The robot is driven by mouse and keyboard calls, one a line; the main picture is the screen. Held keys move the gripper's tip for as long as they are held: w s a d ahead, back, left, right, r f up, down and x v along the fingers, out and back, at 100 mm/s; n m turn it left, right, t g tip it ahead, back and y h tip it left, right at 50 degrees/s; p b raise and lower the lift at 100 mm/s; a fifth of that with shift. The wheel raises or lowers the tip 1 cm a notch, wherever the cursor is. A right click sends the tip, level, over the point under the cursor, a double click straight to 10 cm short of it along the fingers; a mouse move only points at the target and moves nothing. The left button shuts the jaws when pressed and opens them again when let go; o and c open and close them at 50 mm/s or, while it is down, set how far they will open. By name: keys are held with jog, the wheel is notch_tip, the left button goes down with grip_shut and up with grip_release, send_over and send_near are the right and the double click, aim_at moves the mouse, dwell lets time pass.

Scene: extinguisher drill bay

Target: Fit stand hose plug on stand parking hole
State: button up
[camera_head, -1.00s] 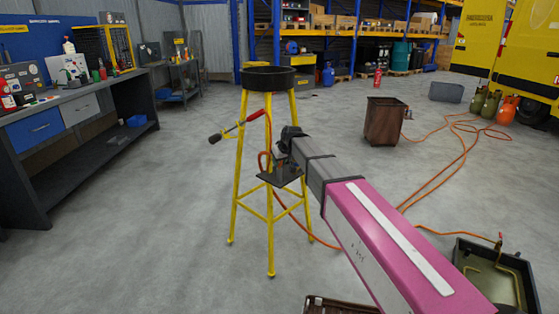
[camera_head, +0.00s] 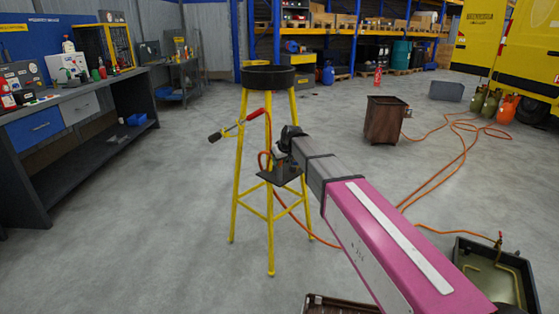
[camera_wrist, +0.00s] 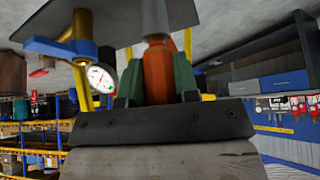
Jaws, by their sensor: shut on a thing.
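The yellow three-legged stand (camera_head: 240,175) carries a black round pan (camera_head: 267,78) on top and a small dark plate (camera_head: 279,176) lower down. My gripper (camera_head: 281,158) is at this plate, mostly hidden behind my arm in the head view. In the wrist view my gripper (camera_wrist: 157,82) is shut, its green pads on either side of an orange-red plug (camera_wrist: 158,72). The plug's narrow end meets the plate (camera_wrist: 105,22) at the top of that view. I cannot see the parking hole, nor tell whether the plug is in it.
A round gauge (camera_wrist: 100,78) on a blue and brass fitting is close beside my gripper. A red-handled lance (camera_head: 238,126) sticks out left of the stand. An orange hose (camera_head: 305,227) trails from the stand. A brown bin (camera_head: 384,122) and a tray (camera_head: 490,275) stand right.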

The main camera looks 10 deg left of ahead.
jog(key=shift+f, duration=0.65)
dwell(0.3)
jog(key=o, duration=1)
jog(key=v, duration=1)
jog(key=s+d+f+m+g+h, duration=0.1)
jog(key=s+d+f+m, duration=0.15)
jog(key=d+f, duration=0.65)
jog(key=s+d+f+m+g+h, duration=0.15)
jog(key=s+d+f, duration=0.35)
jog(key=d, duration=0.8)
jog(key=s+d+f+m, duration=0.1)
jog(key=s+d+f, duration=0.3)
jog(key=d, duration=0.2)
jog(key=s+d+f+m+g+h, duration=0.1)
jog(key=s+d+f+m, duration=0.1)
jog(key=s+d+f, duration=0.2)
jog(key=s+d+f+m+g+h, duration=0.1)
jog(key=s+d+f, duration=0.3)
jog(key=d, duration=0.4)
jog(key=shift+s+d+m, duration=0.35)
jog(key=shift+s+m, duration=0.15)
jog(key=shift+s, duration=0.35)
